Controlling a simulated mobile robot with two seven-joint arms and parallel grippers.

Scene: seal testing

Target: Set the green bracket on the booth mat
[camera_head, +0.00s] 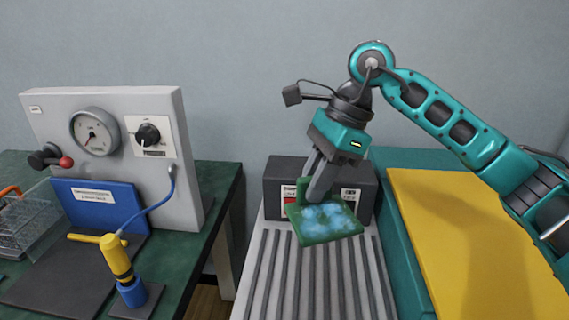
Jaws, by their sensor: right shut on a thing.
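The green bracket (325,236), an L-shaped piece with pale blue patches on its flat face, hangs tilted in the middle of the head view. My right gripper (318,188) comes down from above and is shut on its upright part. The bracket shows in front of a dark box and above a grey ribbed surface; I cannot tell its exact height. A dark mat (55,290) lies on the green table at the left, and I cannot tell whether it is the booth mat. My left gripper is not in view.
A grey panel (192,200) with a gauge and dial stands on the left table. In front are a blue board (95,208), a yellow-and-blue tool (117,258) with a hose, and a wire basket (25,228). A yellow surface (470,240) at right is clear. The ribbed surface (300,290) is clear in front.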

